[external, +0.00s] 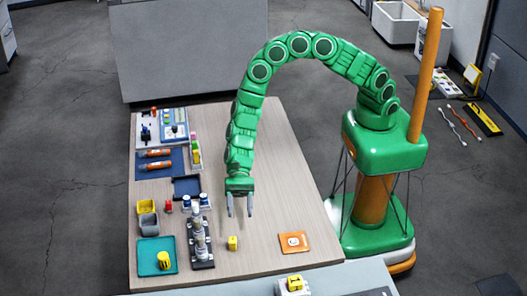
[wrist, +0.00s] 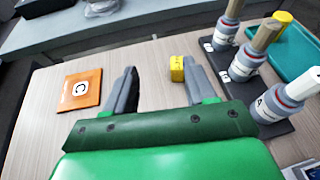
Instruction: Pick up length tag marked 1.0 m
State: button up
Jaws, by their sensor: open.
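My gripper (external: 240,211) is open and empty above the wooden table, its fingers pointing down. It also shows in the wrist view (wrist: 159,70), fingers spread. A small yellow block (external: 232,243) stands on the table in front of the gripper. In the wrist view the yellow block (wrist: 177,69) appears beside the tip of the right finger, which partly overlaps it. It bears a small dark mark that I cannot read, so I cannot tell whether it is the 1.0 m tag. The fingers do not appear to touch it.
A dark rack (external: 201,252) with several grey-white sensors stands left of the block. An orange card (external: 294,242) lies to the right. A teal tray (external: 147,262) holds a yellow piece (external: 163,260). Another yellow piece (external: 295,283) sits near the front edge.

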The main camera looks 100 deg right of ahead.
aim_at(233, 235)
jog(key=f, duration=0.1)
jog(key=w+f+m, duration=0.1)
jog(key=f, duration=0.1)
jog(key=shift+w+d+f+t, duration=0.2)
jog(key=shift+d+f+t, duration=0.1)
jog(key=shift+d, duration=0.05)
jog(key=shift+a+f, duration=0.1)
jog(key=shift+f, duration=0.1)
jog(key=shift+w+x, duration=0.2)
jog(key=shift+x, duration=1.7)
jog(key=shift+w+x, duration=0.2)
jog(key=shift+x, duration=1.7)
jog(key=shift+r, duration=0.2)
jog(key=shift+c, duration=0.4)
grip_shut()
